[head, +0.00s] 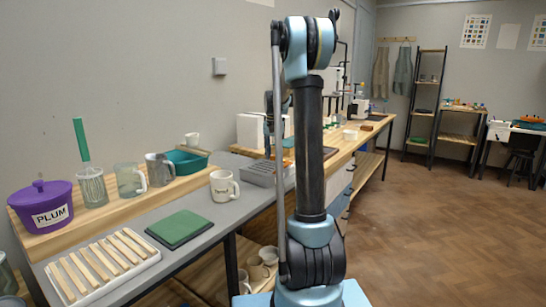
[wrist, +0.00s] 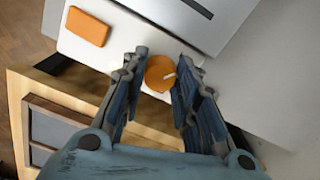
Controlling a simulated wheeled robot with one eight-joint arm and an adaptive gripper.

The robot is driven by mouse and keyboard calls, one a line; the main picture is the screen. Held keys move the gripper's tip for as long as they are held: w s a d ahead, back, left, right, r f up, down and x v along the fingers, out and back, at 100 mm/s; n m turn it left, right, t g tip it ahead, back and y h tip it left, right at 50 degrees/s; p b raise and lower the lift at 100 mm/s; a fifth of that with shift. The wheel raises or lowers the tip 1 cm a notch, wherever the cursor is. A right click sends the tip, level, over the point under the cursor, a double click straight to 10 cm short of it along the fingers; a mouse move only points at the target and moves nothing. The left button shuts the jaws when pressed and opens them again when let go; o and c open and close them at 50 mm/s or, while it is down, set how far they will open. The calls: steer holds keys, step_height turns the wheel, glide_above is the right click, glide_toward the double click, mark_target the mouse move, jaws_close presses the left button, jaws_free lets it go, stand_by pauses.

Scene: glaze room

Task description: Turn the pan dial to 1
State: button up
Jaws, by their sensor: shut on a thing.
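In the wrist view, a round orange dial (wrist: 157,70) sits on the front of a white device (wrist: 125,50). A short white mark lies on its right part, pointing to the right and slightly up in the picture. I cannot read any numbers around it. My gripper (wrist: 160,80) has one finger on each side of the dial and is shut on it. In the head view my own arm stands in front of that part of the bench, so I cannot make out the dial there.
In the wrist view an orange rectangular piece (wrist: 88,27) is left of the dial. In the head view a purple pot (head: 40,207), a cream mug (head: 224,186), a green pad (head: 180,228) and a slatted rack (head: 102,266) stand on the near bench. The floor at right is clear.

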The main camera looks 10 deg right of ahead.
steer(key=shift+w+n, duration=0.15)
steer(key=shift+n, duration=0.45)
steer(key=o, duration=0.8)
step_height(320, 180, up, 12)
steer(key=shift+f, duration=0.1)
stand_by(0.5)
